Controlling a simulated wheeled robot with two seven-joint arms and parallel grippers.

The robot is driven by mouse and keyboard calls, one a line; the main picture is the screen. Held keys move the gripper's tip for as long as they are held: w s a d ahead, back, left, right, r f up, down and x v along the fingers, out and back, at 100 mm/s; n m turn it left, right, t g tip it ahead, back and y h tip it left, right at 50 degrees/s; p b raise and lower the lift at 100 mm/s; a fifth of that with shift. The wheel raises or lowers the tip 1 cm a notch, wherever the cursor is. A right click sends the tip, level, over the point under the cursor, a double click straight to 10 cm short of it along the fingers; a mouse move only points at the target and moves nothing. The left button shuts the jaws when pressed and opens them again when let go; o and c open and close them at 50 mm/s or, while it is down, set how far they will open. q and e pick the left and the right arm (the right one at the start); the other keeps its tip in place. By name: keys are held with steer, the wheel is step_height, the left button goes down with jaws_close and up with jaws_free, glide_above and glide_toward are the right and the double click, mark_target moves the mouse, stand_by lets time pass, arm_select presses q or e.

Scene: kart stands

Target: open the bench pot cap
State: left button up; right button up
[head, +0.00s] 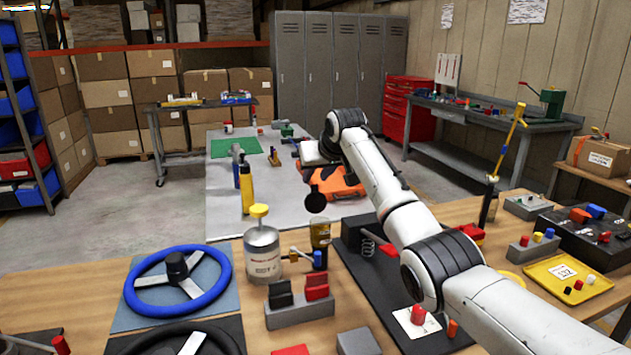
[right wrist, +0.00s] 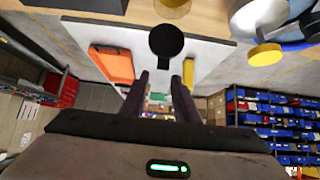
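The bench pot (head: 263,257) is a grey metal canister with a label, upright on the wooden bench. Its yellow cap (head: 259,211) sits on top. The pot also shows in the right wrist view at the upper right (right wrist: 258,18), with the yellow cap (right wrist: 265,54) toward me. My right gripper (head: 314,182) is up beyond the bench's far edge, right of the pot and apart from it. In the wrist view its two dark fingers (right wrist: 158,76) stand apart. A black disc with a short stem (right wrist: 166,40) shows just past the fingertips; I cannot tell whether they touch it. My left gripper is out of view.
A blue steering wheel (head: 178,280) lies left of the pot. An amber jar (head: 320,233) and a block with red and black switches (head: 300,304) stand close on its right. A yellow bottle (head: 247,190) and orange case (head: 335,184) are on the grey surface behind.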

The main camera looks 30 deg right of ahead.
steer(key=shift+o, duration=0.3)
steer(key=shift+s+f, duration=0.1)
steer(key=shift+s, duration=0.05)
steer(key=shift+a+f, duration=0.1)
steer(key=shift+f, duration=0.15)
steer(key=b+v, duration=0.2)
steer(key=v, duration=0.8)
steer(key=shift+r, duration=0.15)
steer(key=shift+s, duration=0.15)
